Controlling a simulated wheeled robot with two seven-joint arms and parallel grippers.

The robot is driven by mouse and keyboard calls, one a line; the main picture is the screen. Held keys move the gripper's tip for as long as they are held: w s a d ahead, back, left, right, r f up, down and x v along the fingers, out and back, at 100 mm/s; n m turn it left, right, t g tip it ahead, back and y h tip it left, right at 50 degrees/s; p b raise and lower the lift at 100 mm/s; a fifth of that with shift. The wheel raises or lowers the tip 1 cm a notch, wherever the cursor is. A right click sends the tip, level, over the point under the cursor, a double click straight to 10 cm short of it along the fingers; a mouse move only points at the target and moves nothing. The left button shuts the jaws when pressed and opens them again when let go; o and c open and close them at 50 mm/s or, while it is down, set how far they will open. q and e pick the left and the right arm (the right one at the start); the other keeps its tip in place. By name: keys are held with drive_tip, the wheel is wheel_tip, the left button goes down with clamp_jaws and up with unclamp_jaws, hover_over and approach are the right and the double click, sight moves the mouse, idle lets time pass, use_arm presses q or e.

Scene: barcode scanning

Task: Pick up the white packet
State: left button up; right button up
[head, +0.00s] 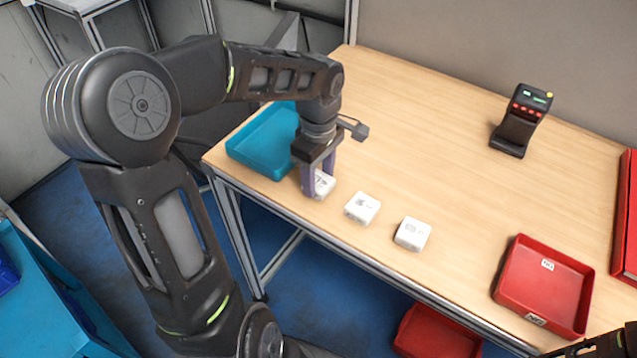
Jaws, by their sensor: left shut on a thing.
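Three white packets stand near the front edge of the wooden table. My left gripper (318,186) points down over the leftmost white packet (324,184) and is shut on it. The fingers cover part of this packet, and I cannot tell whether it is lifted off the table. The middle white packet (362,208) and the right white packet (412,234) lie to the right, apart from the gripper. Only a dark piece of what may be my right arm shows at the bottom right corner; its gripper cannot be made out.
A blue tray (243,153) lies just left of the left gripper. A black scanner (517,122) stands at the back right of the table (425,130). A red tray (507,262) lies at the front right, and another red container (627,215) at the right edge. The table's middle is clear.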

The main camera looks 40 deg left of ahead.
sight(319, 180)
use_arm(q)
drive_tip(key=shift+c, duration=1)
wheel_tip(319, 180, up, 10)
drive_tip(key=shift+b, duration=0.45)
